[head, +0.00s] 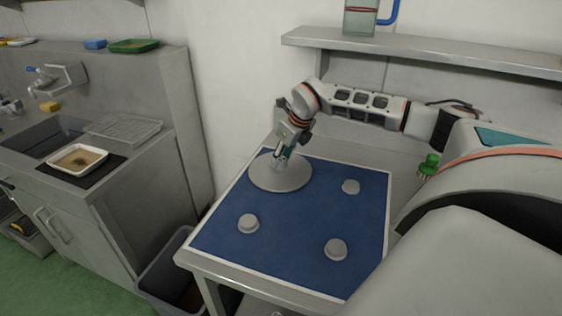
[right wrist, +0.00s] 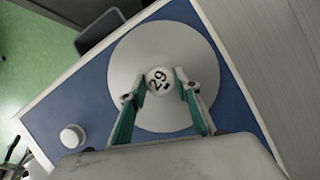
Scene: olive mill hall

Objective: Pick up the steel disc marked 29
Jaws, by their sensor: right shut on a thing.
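The steel disc marked 29 is a wide grey disc (head: 292,181) at the far left of the blue mat (head: 290,240). In the right wrist view the disc (right wrist: 140,55) has a small round knob (right wrist: 159,80) in its middle that reads 29. My right gripper (head: 281,158) reaches down over the disc from above. Its fingers (right wrist: 162,90) are shut on the knob, one on each side. I cannot tell whether the disc touches the mat or is slightly raised. My left gripper is not in view.
Three small grey round pieces stand on the mat: one at right (head: 350,187), one at left (head: 248,224), one near the front (head: 336,250). A grey bin (head: 168,268) is left of the table. A shelf (head: 430,55) hangs behind. A green-topped brush (head: 429,165) is at right.

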